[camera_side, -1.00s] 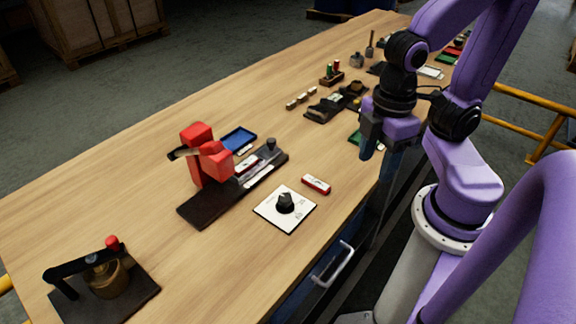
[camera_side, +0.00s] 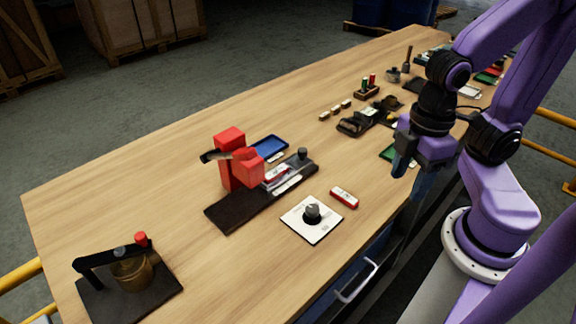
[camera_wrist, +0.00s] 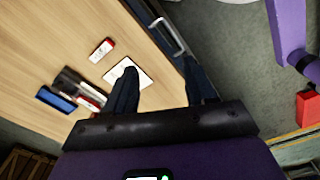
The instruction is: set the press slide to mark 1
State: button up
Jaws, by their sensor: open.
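The red press (camera_side: 240,165) stands on a long dark base plate (camera_side: 232,212) left of the table's middle. Its slide (camera_side: 290,166) is a grey strip running out to the right, with a dark knob (camera_side: 303,154) at its far end. A pale label strip (camera_side: 287,184) lies along the front; its marks are too small to read. A red and white piece (camera_side: 277,174) lies near the press head. My gripper (camera_side: 404,166) is open and empty, above the table's front edge, well right of the press. In the wrist view my gripper (camera_wrist: 160,72) shows spread fingers.
A white plate with a dark dial knob (camera_side: 312,212) and a red and white block (camera_side: 344,197) lie between press and gripper. A blue tray (camera_side: 270,149) is behind the press. A brass pot fixture (camera_side: 132,272) stands front left. A drawer handle (camera_side: 357,281) sticks out below the edge.

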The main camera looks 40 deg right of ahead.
dwell(0.4)
notch_tip(320, 180, up, 3)
jog(key=m, duration=1.5)
send_over(302, 150)
notch_tip(302, 150, down, 17)
jog(key=shift+d+r, duration=0.15)
jog(key=shift+c, duration=0.4)
grip_shut()
